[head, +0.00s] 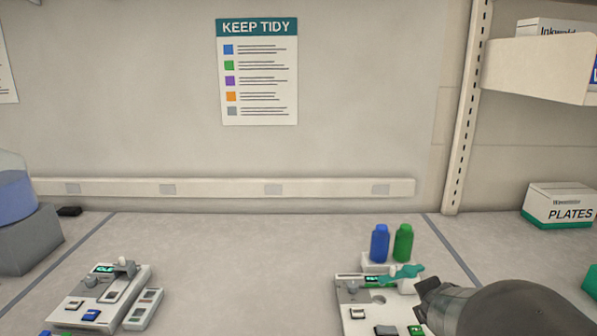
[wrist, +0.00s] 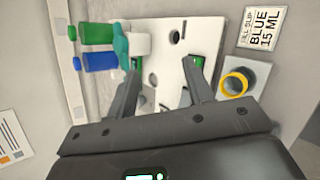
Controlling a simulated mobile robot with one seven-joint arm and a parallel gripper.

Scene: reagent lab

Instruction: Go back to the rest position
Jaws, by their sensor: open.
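My gripper (wrist: 166,66) is open in the wrist view, with nothing between its two dark fingers. It points at a white dispensing station (wrist: 172,32), with some room apparent between the fingers and its panel. In the head view my arm enters at the lower right, beside the right station (head: 349,291); the fingertips are not clear there. A blue bottle (head: 380,243) and a green bottle (head: 403,243) stand upright at the back of this station. A teal knob or lever (head: 407,271) sits in front of them.
A yellow-rimmed cup (wrist: 236,82) on a grey pad and a slip reading "BLUE 15 ML" (wrist: 264,28) lie beside the station. A second station (head: 72,306) stands at left. A PLATES box (head: 560,206) and a shelf (head: 530,70) are at right. The middle bench is clear.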

